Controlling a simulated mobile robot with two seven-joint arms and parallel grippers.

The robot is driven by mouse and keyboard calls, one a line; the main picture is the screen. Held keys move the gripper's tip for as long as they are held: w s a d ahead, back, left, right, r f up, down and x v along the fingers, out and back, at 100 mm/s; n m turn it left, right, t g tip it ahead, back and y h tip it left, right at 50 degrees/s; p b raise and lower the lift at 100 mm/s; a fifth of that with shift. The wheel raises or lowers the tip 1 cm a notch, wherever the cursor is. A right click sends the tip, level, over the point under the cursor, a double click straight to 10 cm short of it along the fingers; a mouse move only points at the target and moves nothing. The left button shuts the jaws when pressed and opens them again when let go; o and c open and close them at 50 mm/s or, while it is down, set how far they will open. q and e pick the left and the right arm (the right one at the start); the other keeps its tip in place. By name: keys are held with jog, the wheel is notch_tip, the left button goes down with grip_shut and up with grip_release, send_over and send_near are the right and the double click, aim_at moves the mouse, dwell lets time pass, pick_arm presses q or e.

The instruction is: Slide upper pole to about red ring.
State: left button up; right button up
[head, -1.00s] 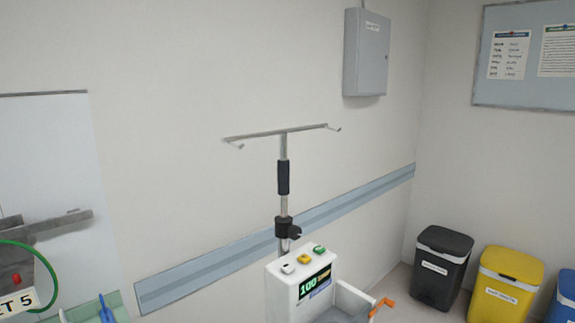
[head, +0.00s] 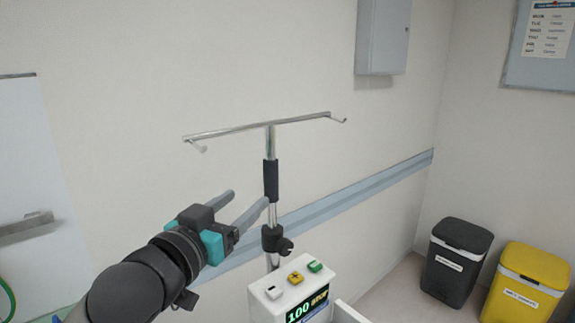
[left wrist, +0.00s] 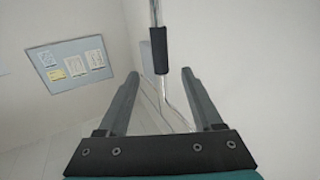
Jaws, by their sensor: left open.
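The upper pole (head: 270,142) is a thin metal rod with a crossbar and two hooks on top. A black grip sleeve (head: 271,181) is around it, above a black clamp collar with a knob (head: 275,241). I see no red ring on the pole. My left gripper (head: 248,203) is open and empty, its fingers pointing toward the pole just below and left of the sleeve. In the left wrist view the sleeve (left wrist: 160,51) stands ahead, beyond the fingertips and between them, nearer the right finger. My right gripper is not in view.
A white device (head: 293,291) with a lit display and coloured buttons stands below the collar. A grey wall cabinet (head: 383,37) hangs behind. A black bin (head: 457,262) and a yellow bin (head: 524,287) stand at right. A blue wall rail (head: 350,198) runs behind the pole.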

aim_at(268, 180)
pick_arm(q)
jog(key=x, duration=1.2)
jog(key=shift+w+d+r+p, duration=0.1)
jog(key=shift+w+d+p, duration=0.05)
jog(key=shift+w+p, duration=0.2)
jog(key=shift+x, duration=0.95)
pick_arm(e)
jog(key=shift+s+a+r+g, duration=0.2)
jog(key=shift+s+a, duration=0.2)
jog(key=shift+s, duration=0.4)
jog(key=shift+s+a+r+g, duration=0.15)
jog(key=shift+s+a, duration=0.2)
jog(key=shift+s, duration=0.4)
pick_arm(q)
jog(key=shift+c, duration=0.3)
grip_shut()
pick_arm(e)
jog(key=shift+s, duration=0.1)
